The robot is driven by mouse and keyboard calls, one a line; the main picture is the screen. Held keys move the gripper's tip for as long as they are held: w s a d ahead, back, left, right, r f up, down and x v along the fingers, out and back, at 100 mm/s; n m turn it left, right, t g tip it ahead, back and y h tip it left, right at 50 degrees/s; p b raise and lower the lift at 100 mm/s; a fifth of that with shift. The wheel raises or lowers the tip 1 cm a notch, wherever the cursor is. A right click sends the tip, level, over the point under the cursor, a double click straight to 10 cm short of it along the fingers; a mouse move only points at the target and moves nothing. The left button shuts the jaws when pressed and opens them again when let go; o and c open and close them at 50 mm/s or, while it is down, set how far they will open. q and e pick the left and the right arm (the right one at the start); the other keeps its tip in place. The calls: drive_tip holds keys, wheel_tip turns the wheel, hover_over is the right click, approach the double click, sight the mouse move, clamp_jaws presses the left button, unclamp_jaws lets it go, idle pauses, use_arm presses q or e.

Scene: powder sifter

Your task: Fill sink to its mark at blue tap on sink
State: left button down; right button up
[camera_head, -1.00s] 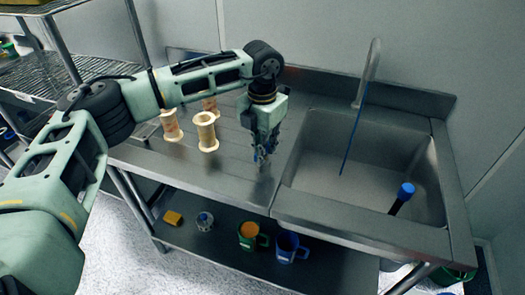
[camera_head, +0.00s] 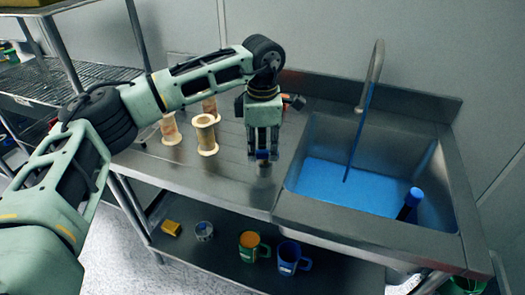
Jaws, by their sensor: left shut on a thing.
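The steel sink (camera_head: 301,197) is on the right of the counter. Blue water (camera_head: 350,187) covers its floor, and a thin blue stream falls from the curved spout (camera_head: 373,75). A dark post with a blue cap (camera_head: 415,194) stands at the sink's right side, leaning. I cannot make out a fill mark. My left gripper (camera_head: 263,154) points down left of the sink and is shut on a small blue part, apparently the blue tap, above a short metal stem (camera_head: 264,169). The fingers hide most of it. My right gripper is out of view.
Several cream spools (camera_head: 206,134) stand on the counter left of my gripper. The shelf below holds a green mug (camera_head: 249,246), a blue mug (camera_head: 289,258), a yellow block (camera_head: 171,228) and a small round container (camera_head: 204,231). A wire rack is at left.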

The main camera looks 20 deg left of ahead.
sight(262, 150)
use_arm(q)
drive_tip(key=shift+w+m, duration=0.15)
drive_tip(key=shift+m, duration=0.95)
drive_tip(key=c, duration=1.7)
unclamp_jaws()
drive_tip(key=shift+c, duration=0.2)
wheel_tip(262, 150, up, 12)
